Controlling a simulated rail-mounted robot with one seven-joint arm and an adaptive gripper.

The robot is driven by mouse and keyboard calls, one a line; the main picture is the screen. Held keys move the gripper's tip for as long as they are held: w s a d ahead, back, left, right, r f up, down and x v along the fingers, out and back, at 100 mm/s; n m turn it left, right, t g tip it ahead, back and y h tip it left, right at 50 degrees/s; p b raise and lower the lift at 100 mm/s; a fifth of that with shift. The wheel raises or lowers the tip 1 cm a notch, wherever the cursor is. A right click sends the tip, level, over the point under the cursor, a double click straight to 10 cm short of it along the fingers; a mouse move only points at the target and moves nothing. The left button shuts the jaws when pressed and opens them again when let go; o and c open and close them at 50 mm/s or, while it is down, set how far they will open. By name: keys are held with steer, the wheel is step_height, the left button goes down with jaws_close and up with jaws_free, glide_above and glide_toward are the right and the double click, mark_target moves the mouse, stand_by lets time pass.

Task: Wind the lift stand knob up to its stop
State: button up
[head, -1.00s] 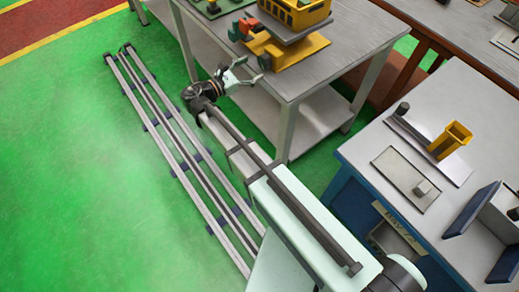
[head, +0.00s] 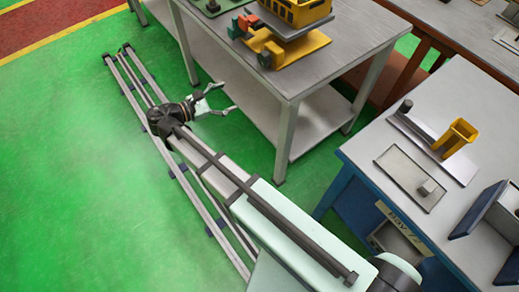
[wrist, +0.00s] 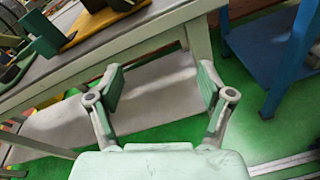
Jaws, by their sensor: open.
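The lift stand (head: 305,47) sits on the grey workbench near its front edge, with a yellow base and a grey top plate. A yellow slotted part (head: 296,10) rests on that plate. My gripper (head: 227,97) is open and empty, beside the bench's front side and clear of the stand. In the wrist view my gripper (wrist: 161,80) shows both fingers spread with nothing between them.
The grey workbench (head: 345,50) has a lower shelf (head: 240,95) and legs close to my gripper. An orange and green item (head: 240,25) is beside the stand. A blue-sided bench (head: 365,165) stands at right. Green floor is clear at left.

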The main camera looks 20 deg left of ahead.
steer(key=s+d+f+m+g+b, duration=0.2)
steer(key=d+f+g, duration=0.2)
steer(key=f, duration=0.5)
steer(key=s+d+f+m+g+b, duration=0.1)
steer(key=s+d+f+m+g, duration=0.1)
steer(key=d+f, duration=0.7)
steer(key=shift+s+d+f+m+g+b, duration=0.3)
steer(key=shift+m+g, duration=0.3)
steer(key=shift+g, duration=0.4)
steer(key=shift+w+a, duration=0.1)
steer(key=n+t+p, duration=0.7)
steer(key=n+t, duration=0.2)
steer(key=t, duration=0.1)
glide_toward(262, 60)
steer(key=p+x, duration=0.3)
steer(key=x, duration=0.7)
steer(key=shift+a+p, duration=0.1)
steer(key=shift+p, duration=0.2)
steer(key=shift+c, duration=0.4)
steer(key=c, duration=1.1)
